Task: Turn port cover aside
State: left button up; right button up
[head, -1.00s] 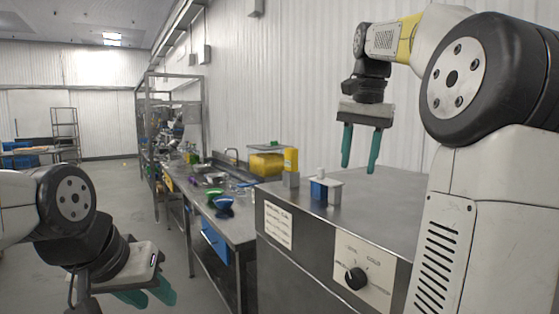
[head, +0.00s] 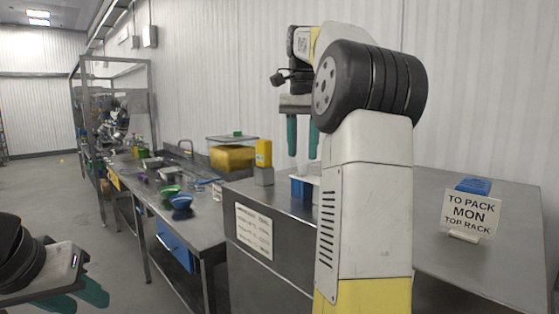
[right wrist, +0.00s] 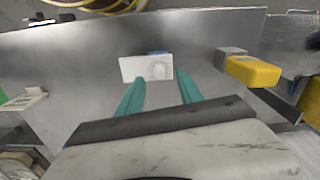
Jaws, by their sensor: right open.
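A white flat cover plate (right wrist: 131,69) with a round pale knob lies over a small blue block (head: 302,188) on the steel counter. In the head view my right arm hides part of it. My right gripper (head: 302,158) is above the cover, fingers pointing down, open and empty. In the right wrist view its teal fingers (right wrist: 160,76) appear on either side of the plate's near edge, with no contact visible. My left gripper (head: 95,300) hangs at the lower left, partly cut off; its finger opening is unclear.
A sign reading "TO PACK MON TOP RACK" (head: 470,214) stands at right on the counter. The lower bench (head: 205,228) holds a blue bowl (head: 181,202) and a green bowl (head: 169,190). Counter around the cover is mostly clear.

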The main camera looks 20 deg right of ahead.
jog(key=shift+f, duration=1.7)
grip_shut()
